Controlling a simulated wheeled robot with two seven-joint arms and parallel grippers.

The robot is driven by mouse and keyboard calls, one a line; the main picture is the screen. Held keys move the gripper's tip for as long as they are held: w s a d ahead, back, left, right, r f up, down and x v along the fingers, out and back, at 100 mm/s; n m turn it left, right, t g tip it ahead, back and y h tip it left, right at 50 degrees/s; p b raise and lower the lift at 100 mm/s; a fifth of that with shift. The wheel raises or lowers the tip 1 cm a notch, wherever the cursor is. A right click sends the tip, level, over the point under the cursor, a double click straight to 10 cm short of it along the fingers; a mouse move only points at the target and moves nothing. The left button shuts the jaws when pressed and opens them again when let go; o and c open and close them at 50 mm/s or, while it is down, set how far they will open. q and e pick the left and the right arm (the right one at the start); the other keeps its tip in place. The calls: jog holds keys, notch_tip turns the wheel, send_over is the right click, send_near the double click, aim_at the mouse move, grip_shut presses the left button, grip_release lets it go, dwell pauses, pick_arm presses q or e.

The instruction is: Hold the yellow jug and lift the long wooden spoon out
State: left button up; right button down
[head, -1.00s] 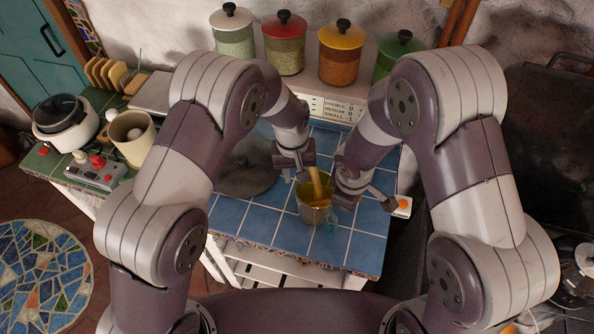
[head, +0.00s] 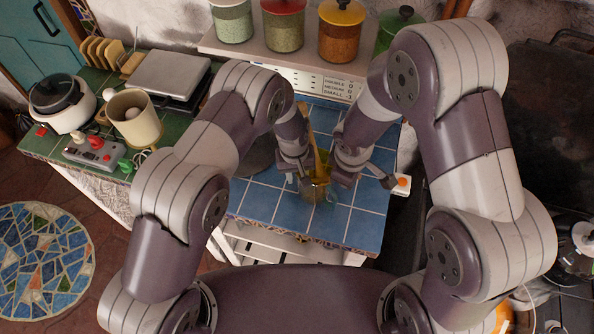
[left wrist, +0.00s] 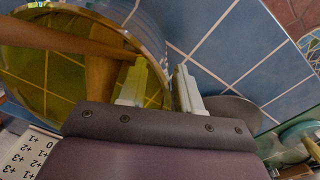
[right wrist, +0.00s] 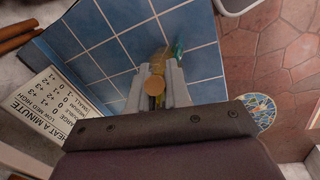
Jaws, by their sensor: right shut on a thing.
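The see-through yellow jug (head: 322,191) stands on the blue tiled top, with a teal part at its right side. The long wooden spoon (head: 313,150) stands in it, its handle rising above the rim. In the left wrist view, the jug (left wrist: 40,72) fills the left side and the spoon (left wrist: 60,37) crosses it. My left gripper (head: 304,184) is open at the jug's near left side, its fingers (left wrist: 160,88) on either side of the jug's wall. My right gripper (right wrist: 158,84) is shut on the spoon, whose round handle end (right wrist: 154,86) faces the camera. The spoon's lower end is unclear.
Blue tiles (head: 270,208) are clear left of the jug. A dark round plate (left wrist: 232,108) lies near my left gripper. Several lidded canisters (head: 341,35) stand on the shelf behind. A cream pot (head: 136,118) and red-buttoned box (head: 92,152) are on the green counter.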

pick_arm(q)
grip_shut()
dwell(1.2)
jog(key=shift+o, duration=1.1)
grip_release()
grip_shut()
